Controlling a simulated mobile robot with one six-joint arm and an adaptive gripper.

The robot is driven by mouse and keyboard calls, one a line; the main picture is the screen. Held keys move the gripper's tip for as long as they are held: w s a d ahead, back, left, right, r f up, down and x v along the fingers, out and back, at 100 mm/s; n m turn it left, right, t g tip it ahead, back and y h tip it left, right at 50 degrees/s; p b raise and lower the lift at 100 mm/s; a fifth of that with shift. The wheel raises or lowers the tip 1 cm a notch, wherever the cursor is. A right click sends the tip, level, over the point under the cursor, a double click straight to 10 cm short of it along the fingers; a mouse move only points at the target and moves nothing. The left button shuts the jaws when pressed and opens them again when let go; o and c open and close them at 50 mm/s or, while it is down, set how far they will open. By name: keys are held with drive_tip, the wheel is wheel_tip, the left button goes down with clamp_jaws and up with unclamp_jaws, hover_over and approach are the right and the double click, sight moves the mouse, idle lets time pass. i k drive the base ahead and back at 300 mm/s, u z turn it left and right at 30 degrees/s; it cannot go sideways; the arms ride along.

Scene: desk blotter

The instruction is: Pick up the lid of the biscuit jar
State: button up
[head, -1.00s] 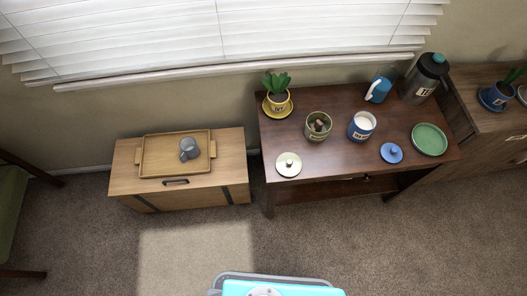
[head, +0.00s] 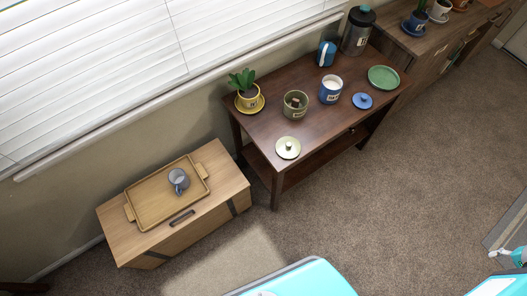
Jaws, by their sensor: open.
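The pale green lid (head: 288,147) lies flat on the dark wooden table (head: 330,125), knob up, near its front left corner. Just behind it stands an open green jar (head: 295,105) with brown pieces inside, which look like biscuits. Its label is too small to read. A blue lid (head: 362,101) lies farther right, near an open blue jar (head: 330,89) with pale contents. I cannot make out my gripper in the head view. Teal and white parts of my body show along the bottom and lower right edges.
A potted plant (head: 245,90) on a yellow saucer stands at the table's left end. A green plate (head: 384,78), blue pitcher (head: 326,54) and dark canister (head: 357,31) are farther right. A low cabinet (head: 222,163) with a tray (head: 146,213) and grey mug (head: 179,181) stands left. Carpet in front looks clear.

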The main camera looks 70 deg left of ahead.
sight(287, 147)
drive_tip(key=u, duration=0.05)
drive_tip(key=k, duration=1.05)
drive_tip(key=u, duration=1)
